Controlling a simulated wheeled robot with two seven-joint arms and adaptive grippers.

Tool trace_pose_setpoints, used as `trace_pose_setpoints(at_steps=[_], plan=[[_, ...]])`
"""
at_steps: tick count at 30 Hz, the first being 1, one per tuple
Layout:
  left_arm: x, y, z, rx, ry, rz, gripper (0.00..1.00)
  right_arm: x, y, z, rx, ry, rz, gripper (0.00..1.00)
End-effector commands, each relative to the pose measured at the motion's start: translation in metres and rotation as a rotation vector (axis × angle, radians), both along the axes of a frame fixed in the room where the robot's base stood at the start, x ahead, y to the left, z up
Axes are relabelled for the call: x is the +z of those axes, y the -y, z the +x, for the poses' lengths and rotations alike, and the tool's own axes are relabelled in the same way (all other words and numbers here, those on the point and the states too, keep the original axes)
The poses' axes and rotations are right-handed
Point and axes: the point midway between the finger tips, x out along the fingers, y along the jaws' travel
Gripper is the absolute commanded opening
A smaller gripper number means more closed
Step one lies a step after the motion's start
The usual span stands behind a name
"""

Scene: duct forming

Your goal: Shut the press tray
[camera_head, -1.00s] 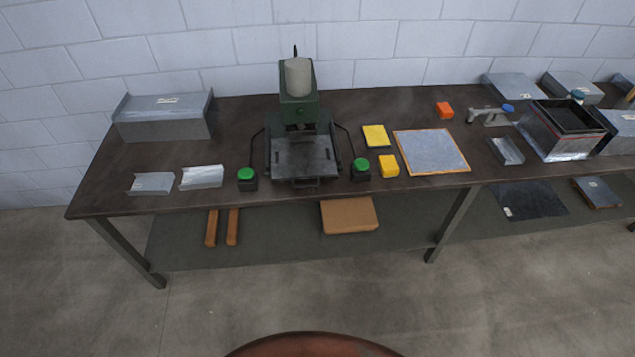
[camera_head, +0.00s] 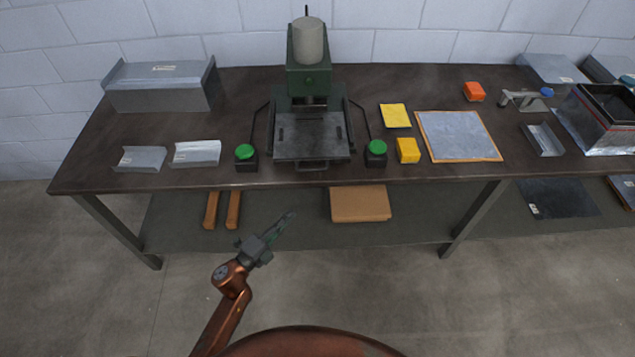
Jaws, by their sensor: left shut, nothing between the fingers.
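The green press (camera_head: 309,72) with a pale cylinder on top stands at the back of the dark table. Its grey press tray (camera_head: 312,138) sticks out toward the front of the table, with a handle (camera_head: 312,164) at its front edge. The tray's plate looks bare. My left gripper (camera_head: 290,215) is shut and empty, in front of the table and lower in the picture than the tray, apart from it. My right gripper is not in view.
Green buttons on black boxes stand left (camera_head: 245,152) and right (camera_head: 376,148) of the tray. A yellow block (camera_head: 408,150) and an orange-edged sheet (camera_head: 458,136) lie to the right. Bent metal pieces (camera_head: 196,153) lie to the left. A cardboard box (camera_head: 360,204) is on the lower shelf.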

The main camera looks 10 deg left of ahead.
Motion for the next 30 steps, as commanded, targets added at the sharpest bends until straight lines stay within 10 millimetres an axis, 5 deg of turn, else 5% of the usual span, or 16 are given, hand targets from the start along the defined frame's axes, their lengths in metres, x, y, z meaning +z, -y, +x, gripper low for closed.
trace_pose_setpoints(at_steps=[3,6,15,23,30], plan=[[0.036,0.019,-0.005,-0.054,0.111,0.081,0.00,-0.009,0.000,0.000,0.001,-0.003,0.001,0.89],[0.049,0.027,-0.004,-0.070,0.145,0.106,0.00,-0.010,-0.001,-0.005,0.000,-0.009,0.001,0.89],[0.057,0.052,0.036,-0.072,0.150,0.107,0.00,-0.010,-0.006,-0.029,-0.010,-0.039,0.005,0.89],[0.063,0.078,0.081,-0.071,0.147,0.106,0.00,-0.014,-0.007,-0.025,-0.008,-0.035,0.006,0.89],[0.067,0.067,0.110,-0.069,0.145,0.107,0.00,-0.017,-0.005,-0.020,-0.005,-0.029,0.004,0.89]])
